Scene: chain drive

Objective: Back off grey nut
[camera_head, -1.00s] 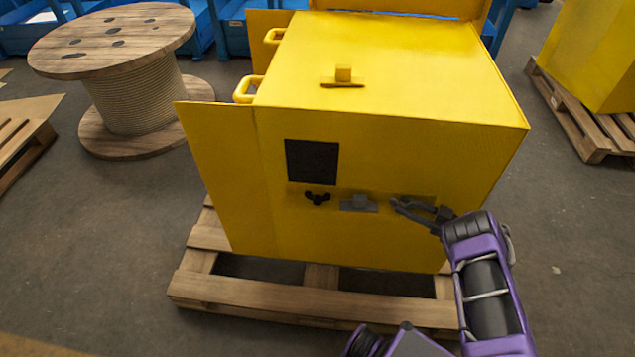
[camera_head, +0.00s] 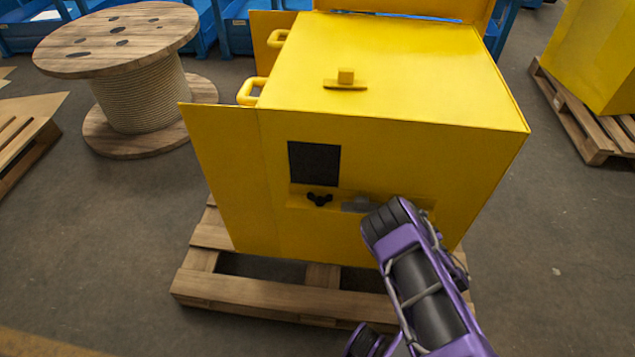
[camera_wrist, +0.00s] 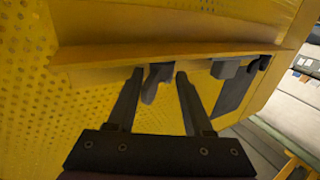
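In the wrist view a grey part, which looks like the grey nut (camera_wrist: 154,80), sits under the edge of a yellow ledge. My gripper (camera_wrist: 159,76) is open, with one fingertip on each side of this part. Narrow gaps show between it and the fingers, so I see no grip on it. Its exact shape is hard to make out. In the head view my purple arm covers the gripper and this part.
A black wing-shaped knob (camera_head: 319,200) and a grey block (camera_head: 357,204) sit on the front of the yellow cabinet (camera_head: 400,150), below a dark square panel (camera_head: 314,164). The cabinet stands on a wooden pallet (camera_head: 270,303). A cable reel (camera_head: 140,95) stands at left.

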